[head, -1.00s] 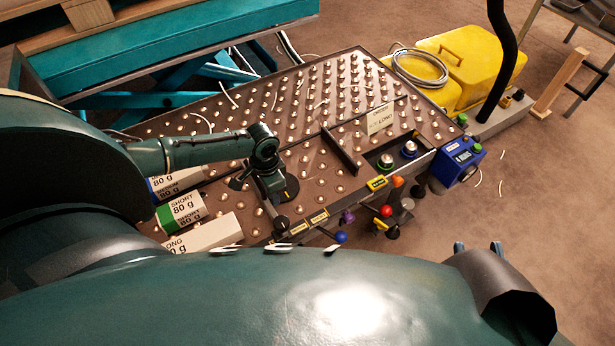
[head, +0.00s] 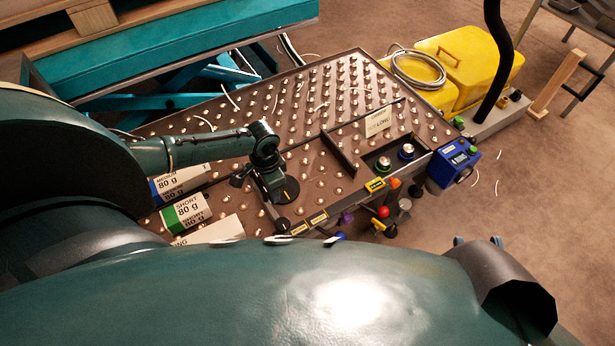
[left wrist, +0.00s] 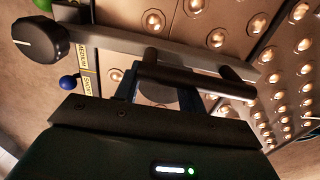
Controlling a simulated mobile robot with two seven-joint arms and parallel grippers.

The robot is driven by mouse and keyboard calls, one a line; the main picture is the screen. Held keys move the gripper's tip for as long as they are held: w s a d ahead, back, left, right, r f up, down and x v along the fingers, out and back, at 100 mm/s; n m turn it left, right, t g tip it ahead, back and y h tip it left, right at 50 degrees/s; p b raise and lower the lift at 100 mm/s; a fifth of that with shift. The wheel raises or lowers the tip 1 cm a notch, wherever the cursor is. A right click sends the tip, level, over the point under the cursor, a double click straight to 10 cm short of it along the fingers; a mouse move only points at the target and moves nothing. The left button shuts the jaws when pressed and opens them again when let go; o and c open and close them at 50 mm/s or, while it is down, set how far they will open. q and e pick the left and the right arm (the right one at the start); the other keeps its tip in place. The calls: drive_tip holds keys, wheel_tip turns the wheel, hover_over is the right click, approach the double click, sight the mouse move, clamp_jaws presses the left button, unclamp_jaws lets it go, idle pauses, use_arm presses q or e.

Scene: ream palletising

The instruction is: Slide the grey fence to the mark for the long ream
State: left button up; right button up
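The grey fence (left wrist: 120,42) crosses the left wrist view as a bar, with a black knob (left wrist: 38,38) at its left end and a dark bar handle (left wrist: 195,80) in front. In the head view my left arm mostly hides it; its knob (head: 282,225) shows at the table's front edge. My left gripper (head: 270,186) is at the handle; its fingertips are hidden, so its closure is unclear. Yellow marks (head: 318,217) line the front edge, and another yellow label (head: 375,184) lies farther right. My right gripper (head: 478,242) is open and empty at lower right, away from the table.
The studded ball table (head: 300,95) carries an upright dark plate (head: 340,152) and a card reading LONG (head: 377,122). Reams (head: 187,212) lie at left. Coloured knobs (head: 383,212) and a blue box (head: 453,162) sit at the front right. Yellow cases (head: 470,60) stand behind.

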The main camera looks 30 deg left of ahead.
use_arm(q)
drive_tip(key=r+p, duration=0.1)
drive_tip(key=w+r+p, duration=0.1)
drive_tip(key=r, duration=0.1)
drive_tip(key=d+r+p, duration=0.1)
drive_tip(key=shift+w+r+p, duration=0.2)
drive_tip(key=shift+w+p, duration=0.15)
drive_tip(key=shift+w, duration=0.05)
idle(0.4)
